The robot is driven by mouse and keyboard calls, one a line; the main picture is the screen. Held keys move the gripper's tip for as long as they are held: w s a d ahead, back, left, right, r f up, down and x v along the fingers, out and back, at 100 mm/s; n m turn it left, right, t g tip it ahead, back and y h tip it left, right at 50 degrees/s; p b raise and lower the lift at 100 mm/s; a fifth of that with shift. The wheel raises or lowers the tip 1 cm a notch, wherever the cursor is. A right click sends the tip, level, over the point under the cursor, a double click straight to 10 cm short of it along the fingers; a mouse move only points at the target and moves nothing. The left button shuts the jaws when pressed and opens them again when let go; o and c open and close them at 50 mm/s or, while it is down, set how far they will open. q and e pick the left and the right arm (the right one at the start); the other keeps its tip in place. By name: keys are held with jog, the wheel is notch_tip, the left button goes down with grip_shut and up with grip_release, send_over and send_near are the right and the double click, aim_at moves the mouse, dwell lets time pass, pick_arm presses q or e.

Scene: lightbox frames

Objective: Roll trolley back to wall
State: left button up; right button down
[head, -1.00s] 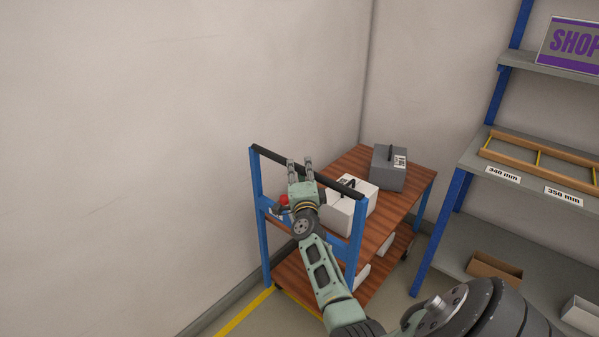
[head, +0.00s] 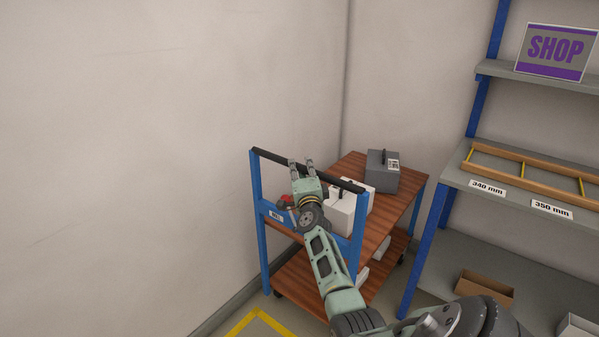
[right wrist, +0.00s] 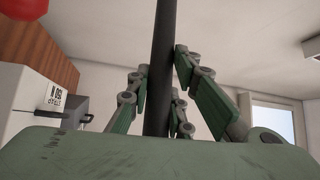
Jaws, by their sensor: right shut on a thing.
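The trolley has a blue frame (head: 260,215), wooden shelves (head: 385,246) and a black push handle (head: 335,180). It stands in the room's corner area, between the left wall and the shelving. My right gripper (head: 301,165) is at the handle, and in the right wrist view its fingers (right wrist: 160,95) lie on both sides of the black bar (right wrist: 162,60), shut on it. The back wall (head: 405,80) rises behind the trolley's far end; the gap there is hard to judge. My left gripper does not show.
A white box (head: 341,216) and a grey case (head: 382,172) ride on the top shelf. Blue-framed shelving (head: 435,210) stands close on the trolley's right. The left wall (head: 130,150) is close on the left. Yellow floor tape (head: 240,325) lies in front.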

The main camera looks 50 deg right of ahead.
jog(key=shift+d+r, duration=0.1)
jog(key=shift+d, duration=0.05)
jog(key=c, duration=1.9)
grip_release()
jog(key=o, duration=0.3)
jog(key=shift+d, duration=0.2)
jog(key=shift+o, duration=0.2)
jog(key=shift+a, duration=0.1)
jog(key=shift+a, duration=0.1)
jog(key=shift+s+a+f, duration=0.2)
jog(key=shift+f, duration=0.05)
jog(key=v, duration=1.1)
jog(key=shift+s, duration=0.25)
